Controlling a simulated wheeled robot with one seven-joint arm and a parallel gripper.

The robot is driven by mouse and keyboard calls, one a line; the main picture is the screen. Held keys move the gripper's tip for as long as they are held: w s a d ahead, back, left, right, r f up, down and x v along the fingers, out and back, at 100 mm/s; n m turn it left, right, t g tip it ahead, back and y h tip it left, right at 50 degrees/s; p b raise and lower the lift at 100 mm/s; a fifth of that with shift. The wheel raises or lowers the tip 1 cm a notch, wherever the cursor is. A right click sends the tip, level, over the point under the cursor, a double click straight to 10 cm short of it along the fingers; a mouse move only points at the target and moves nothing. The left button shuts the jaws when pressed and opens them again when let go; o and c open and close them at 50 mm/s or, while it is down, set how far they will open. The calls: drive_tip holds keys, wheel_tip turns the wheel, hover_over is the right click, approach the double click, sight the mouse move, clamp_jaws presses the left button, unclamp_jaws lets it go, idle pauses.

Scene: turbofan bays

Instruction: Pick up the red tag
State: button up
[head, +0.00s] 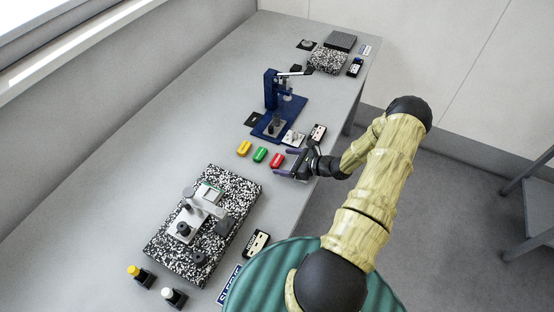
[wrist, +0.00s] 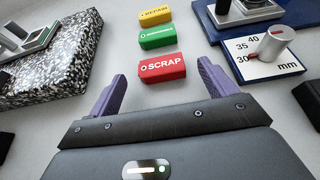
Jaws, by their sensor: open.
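The red tag (head: 277,160) lies on the grey table in a row with a green tag (head: 260,154) and a yellow tag (head: 244,148). In the wrist view the red tag (wrist: 162,67) reads "SCRAP" and lies just ahead of my gripper, centred between its fingers. My gripper (head: 284,163) is low over the table, right beside the red tag. Its two purple fingers (wrist: 158,83) are spread open with nothing between them. In the wrist view the green tag (wrist: 157,37) and the yellow "REPAIR" tag (wrist: 155,15) lie beyond the red one.
A speckled granite plate (head: 165,238) with a gauge stand is at the near left. A blue press (head: 291,112) and a white "mm" dial card (wrist: 271,68) stand close to the tags. Another speckled block (head: 328,60) is at the far end. Bare table lies left of the tags.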

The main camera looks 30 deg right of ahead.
sight(277, 161)
drive_tip(key=x, duration=0.2)
drive_tip(key=shift+w+a+f, duration=0.1)
drive_tip(key=shift+w+a, duration=0.15)
drive_tip(key=shift+c, duration=0.2)
drive_tip(key=c, duration=1)
